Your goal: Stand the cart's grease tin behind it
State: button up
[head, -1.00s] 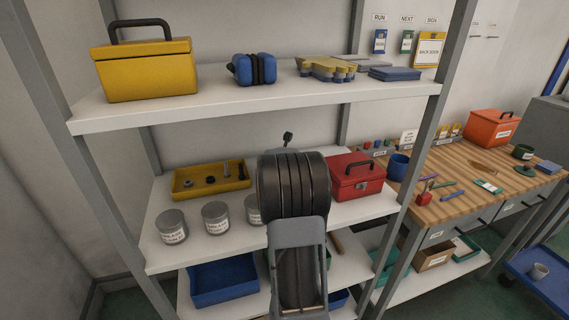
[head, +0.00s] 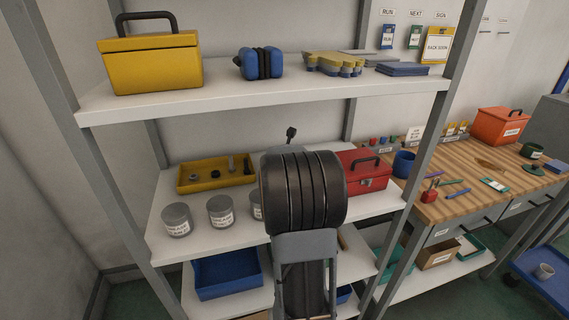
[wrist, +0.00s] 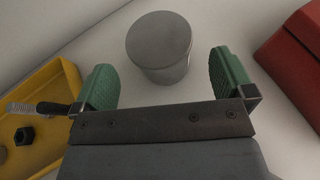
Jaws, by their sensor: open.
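Three grey lidded tins with white labels stand along the front of the middle shelf: a left one (head: 176,220), a middle one (head: 220,211), and a right one (head: 257,205) partly hidden by my arm. Their labels are too small to read. In the wrist view a plain grey tin (wrist: 159,48) stands upright on the shelf, its label not visible. I cannot tell for sure which tin it is. My gripper (wrist: 162,70) is open, its green fingers on either side of this tin and apart from it. My arm hides the gripper in the head view.
A yellow tray (head: 181,188) of small parts lies behind the tins. A red toolbox (head: 369,183) stands right of my arm; it also shows in the wrist view (wrist: 290,55). The upper shelf (head: 230,97) overhangs.

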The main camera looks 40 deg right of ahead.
jog(key=v, duration=0.7)
jog(key=shift+a+p, duration=0.2)
jog(key=shift+p, duration=0.1)
jog(key=shift+s+r, duration=0.1)
jog(key=shift+s, duration=0.05)
